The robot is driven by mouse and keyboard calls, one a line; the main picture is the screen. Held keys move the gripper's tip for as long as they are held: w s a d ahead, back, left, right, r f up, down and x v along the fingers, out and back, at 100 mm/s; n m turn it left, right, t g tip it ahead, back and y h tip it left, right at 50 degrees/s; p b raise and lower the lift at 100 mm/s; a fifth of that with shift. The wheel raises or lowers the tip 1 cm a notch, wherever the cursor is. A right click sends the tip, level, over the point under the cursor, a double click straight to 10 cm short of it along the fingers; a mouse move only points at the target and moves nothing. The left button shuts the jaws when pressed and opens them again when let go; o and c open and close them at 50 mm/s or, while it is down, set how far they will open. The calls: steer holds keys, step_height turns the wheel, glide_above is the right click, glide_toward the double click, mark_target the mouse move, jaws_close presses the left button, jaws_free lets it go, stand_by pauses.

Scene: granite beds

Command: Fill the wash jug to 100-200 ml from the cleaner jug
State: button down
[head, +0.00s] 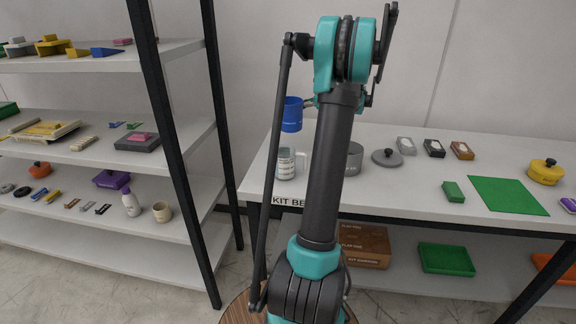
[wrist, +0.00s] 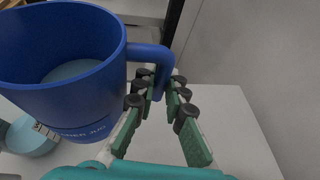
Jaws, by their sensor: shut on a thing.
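The blue cleaner jug (head: 291,116) hangs above the bench in the head view, about upright. In the wrist view the cleaner jug (wrist: 75,95) fills the left side, with part of its label and a pale liquid surface inside showing. My gripper (wrist: 158,92) is shut on its handle; in the head view my arm mostly hides the gripper. A clear measuring jug with scale marks (head: 286,164), which looks like the wash jug, stands on the bench below the cleaner jug. It partly shows at the wrist view's lower left (wrist: 32,140). Its fill level is too small to read.
A grey pot (head: 354,158) stands right of the measuring jug, partly behind my arm. A grey lid (head: 386,157), a green mat (head: 508,204) and a yellow pot (head: 545,171) lie further right. A loaded shelf rack (head: 190,150) stands left of the bench.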

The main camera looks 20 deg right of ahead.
steer(key=shift+r, duration=0.1)
steer(key=w+d+r, duration=0.3)
steer(key=w+r, duration=0.1)
steer(key=w, duration=0.1)
steer(key=shift+d, duration=0.15)
stand_by(0.3)
stand_by(0.4)
